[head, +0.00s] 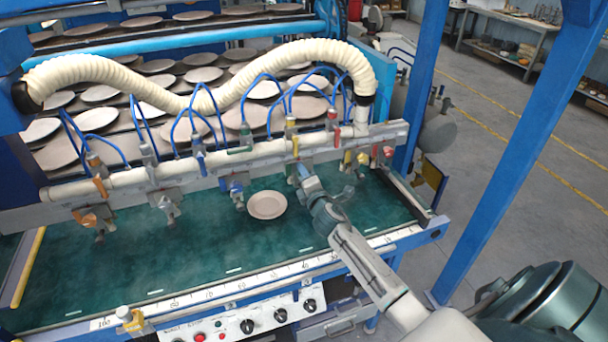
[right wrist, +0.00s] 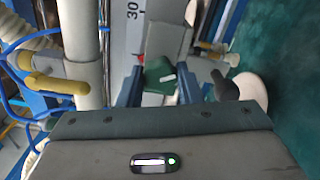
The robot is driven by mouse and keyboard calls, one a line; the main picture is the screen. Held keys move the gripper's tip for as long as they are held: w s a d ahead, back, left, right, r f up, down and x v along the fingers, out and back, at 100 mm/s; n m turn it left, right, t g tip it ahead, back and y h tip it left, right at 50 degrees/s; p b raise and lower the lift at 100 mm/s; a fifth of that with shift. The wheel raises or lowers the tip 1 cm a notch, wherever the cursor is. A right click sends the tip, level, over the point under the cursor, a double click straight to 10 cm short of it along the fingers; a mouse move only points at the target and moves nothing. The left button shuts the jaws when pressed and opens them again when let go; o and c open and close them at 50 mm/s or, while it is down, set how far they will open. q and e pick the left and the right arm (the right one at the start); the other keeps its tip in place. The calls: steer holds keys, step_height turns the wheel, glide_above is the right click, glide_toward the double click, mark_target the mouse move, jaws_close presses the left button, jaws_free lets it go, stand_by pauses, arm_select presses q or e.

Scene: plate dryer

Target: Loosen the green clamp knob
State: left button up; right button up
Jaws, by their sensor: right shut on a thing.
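The green clamp knob (right wrist: 157,71), dark green with a white mark, sits between the two blue fingers of my right gripper (right wrist: 159,88) in the right wrist view. The fingers are closed on its sides. In the head view my right gripper (head: 302,172) reaches the manifold bar from the lower right, and the knob is hidden there. A grey clamp block (right wrist: 168,42) lies behind the knob in the right wrist view, beside a scale printed with 30. My left gripper is not in view.
The pale manifold pipe (head: 130,186) carries several coloured valves and blue tubes close to my right gripper. A yellow valve handle (right wrist: 58,85) stands left in the right wrist view. A plate (head: 267,205) lies on the green belt (head: 190,255), which is mostly clear.

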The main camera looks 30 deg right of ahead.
steer(key=shift+f, duration=0.1)
steer(key=o, duration=1)
steer(key=shift+c, duration=0.2)
steer(key=shift+s, duration=0.1)
steer(key=b+v, duration=0.3)
steer(key=v, duration=0.7)
steer(key=shift+s, duration=0.3)
steer(key=shift+a, duration=0.15)
